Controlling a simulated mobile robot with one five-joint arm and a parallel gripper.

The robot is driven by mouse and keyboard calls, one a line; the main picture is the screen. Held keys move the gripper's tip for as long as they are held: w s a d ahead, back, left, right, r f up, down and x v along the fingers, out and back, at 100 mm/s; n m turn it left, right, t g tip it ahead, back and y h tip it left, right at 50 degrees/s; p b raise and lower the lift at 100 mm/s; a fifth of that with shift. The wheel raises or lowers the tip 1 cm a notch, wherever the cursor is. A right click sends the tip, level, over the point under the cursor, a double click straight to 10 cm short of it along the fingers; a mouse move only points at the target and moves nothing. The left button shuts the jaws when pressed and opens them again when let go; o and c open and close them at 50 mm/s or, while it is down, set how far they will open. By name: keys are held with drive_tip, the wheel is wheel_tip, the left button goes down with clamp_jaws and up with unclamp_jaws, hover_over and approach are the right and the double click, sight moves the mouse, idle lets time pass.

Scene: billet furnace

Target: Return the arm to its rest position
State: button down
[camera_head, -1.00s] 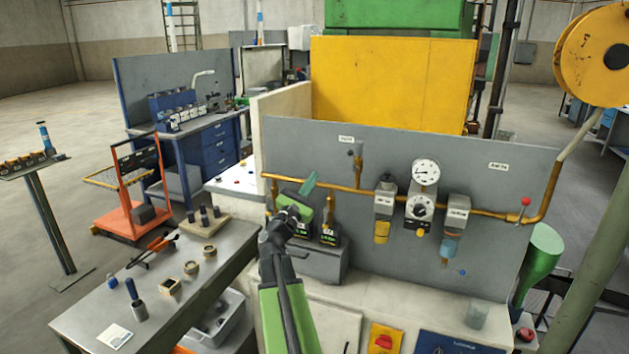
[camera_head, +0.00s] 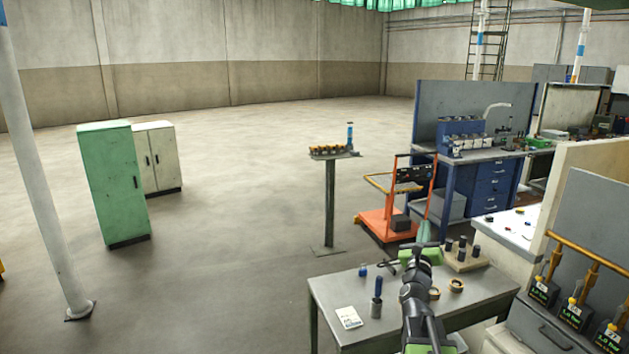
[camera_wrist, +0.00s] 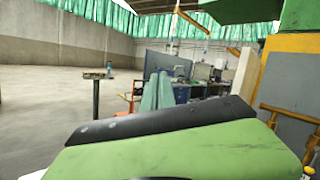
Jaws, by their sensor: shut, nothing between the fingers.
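My arm (camera_head: 419,305) rises from the bottom of the head view, in front of the grey workbench (camera_head: 335,300). My gripper (camera_head: 427,208) points up and away at its far end, its green fingers together and empty. In the wrist view the fingers (camera_wrist: 160,80) also stand close together, with nothing between them. The green wrist housing (camera_wrist: 190,150) with a dark edge fills the lower part of that view.
The workbench carries a white card (camera_head: 349,318), a blue-handled tool (camera_head: 377,290), rings (camera_head: 456,285) and dark cylinders on a block (camera_head: 461,262). An orange cart (camera_head: 385,225) and a thin stand (camera_head: 330,205) are beyond.

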drive_tip(key=a+f+n+g+y, duration=0.3)
drive_tip(key=a+f+n+y, duration=0.4)
drive_tip(key=a+n, duration=0.4)
drive_tip(key=a+f+n+g+y, duration=0.35)
drive_tip(key=a+f+n, duration=0.55)
drive_tip(key=a, duration=0.5)
drive_tip(key=s+f+n+g, duration=0.6)
drive_tip(key=s+f+n, duration=0.1)
drive_tip(key=s, duration=0.4)
drive_tip(key=s+d+f+n+g, duration=0.1)
drive_tip(key=s+f+n+g, duration=0.5)
drive_tip(key=s+n, duration=0.4)
drive_tip(key=shift+s+d+f+h, duration=0.25)
drive_tip(key=shift+s+f+h, duration=0.2)
drive_tip(key=shift+s+f, duration=0.4)
drive_tip(key=shift+r, duration=0.1)
